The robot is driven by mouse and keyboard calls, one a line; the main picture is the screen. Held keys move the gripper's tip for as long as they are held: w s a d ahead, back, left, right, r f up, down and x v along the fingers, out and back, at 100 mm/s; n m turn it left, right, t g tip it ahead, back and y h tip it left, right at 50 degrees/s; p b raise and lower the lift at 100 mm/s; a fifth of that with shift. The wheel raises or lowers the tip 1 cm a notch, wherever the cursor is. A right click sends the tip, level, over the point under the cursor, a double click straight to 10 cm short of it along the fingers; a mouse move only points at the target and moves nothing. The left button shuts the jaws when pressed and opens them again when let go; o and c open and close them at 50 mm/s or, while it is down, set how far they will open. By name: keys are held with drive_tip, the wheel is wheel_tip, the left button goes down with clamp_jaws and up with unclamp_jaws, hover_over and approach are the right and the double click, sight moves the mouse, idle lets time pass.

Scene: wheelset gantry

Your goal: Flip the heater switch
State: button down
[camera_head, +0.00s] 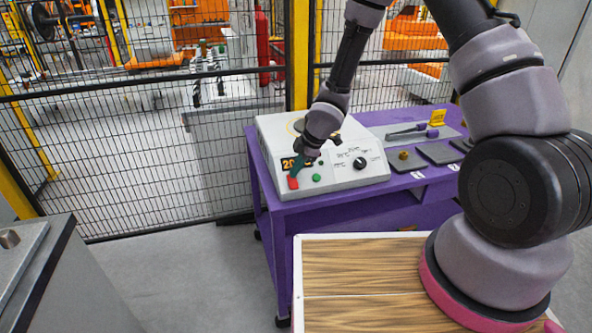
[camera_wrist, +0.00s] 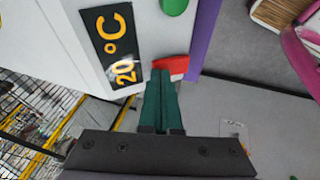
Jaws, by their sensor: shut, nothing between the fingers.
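The heater (camera_head: 345,181) is a light grey box with a display, a knob and buttons on its sloped front. Its red switch (camera_head: 293,183) is at the lower left of that front, below the display. In the wrist view the red switch (camera_wrist: 176,66) lies just beyond the fingertips, beside the "20 °C" display (camera_wrist: 113,45). My gripper (camera_head: 297,171) has dark green fingers, shut and empty, pointing down at the switch. In the wrist view the fingertips of my gripper (camera_wrist: 161,74) overlap the switch's edge; I cannot tell whether they touch it.
A green button (camera_head: 316,178) and a black knob (camera_head: 360,163) are right of the switch. The heater stands on a purple table (camera_head: 268,192) with small plates and tools at right. A mesh fence (camera_head: 120,150) stands behind. A wooden-topped surface (camera_head: 350,270) is in front.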

drive_tip(key=shift+s+d+f, duration=0.2)
drive_tip(key=shift+s, duration=0.55)
drive_tip(key=shift+r, duration=0.1)
